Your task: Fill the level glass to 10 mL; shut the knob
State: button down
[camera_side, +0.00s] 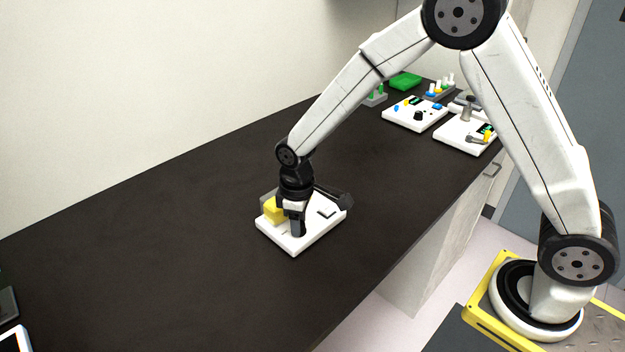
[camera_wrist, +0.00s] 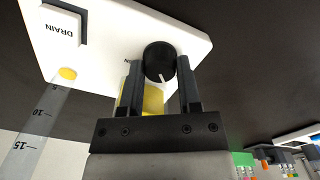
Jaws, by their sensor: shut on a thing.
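The black round knob (camera_wrist: 160,58) sits on a white panel (camera_wrist: 108,30), with a white pointer line showing on it in the wrist view. My gripper (camera_wrist: 161,72) is shut on the knob, one finger on each side. In the side view my gripper (camera_side: 298,233) points down at the white panel (camera_side: 272,236) and hides the knob. The clear level glass (camera_wrist: 42,110) is at the left of the wrist view, with marks 5, 10 and 15. Yellow shows only at its base, below the 5 mark; the exact level cannot be read.
A yellow block (camera_side: 274,210) stands on the panel beside my gripper; part of it (camera_wrist: 153,98) shows between my fingers. A DRAIN button (camera_wrist: 62,24) is on the panel. Other white devices (camera_side: 414,113) stand at the back right. The dark bench around the panel is clear.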

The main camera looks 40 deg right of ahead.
jog(key=shift+m, duration=2.1)
jog(key=shift+c, duration=1.4)
grip_release()
jog(key=shift+r, duration=3.95)
jog(key=s+d+m+t, duration=0.1)
jog(key=s+d, duration=0.3)
jog(key=s, duration=0.3)
jog(key=s+d+f+m+t, duration=0.1)
jog(key=s+d, duration=0.4)
jog(key=s, duration=0.2)
jog(key=shift+s+t, duration=0.25)
jog(key=shift+t, duration=0.05)
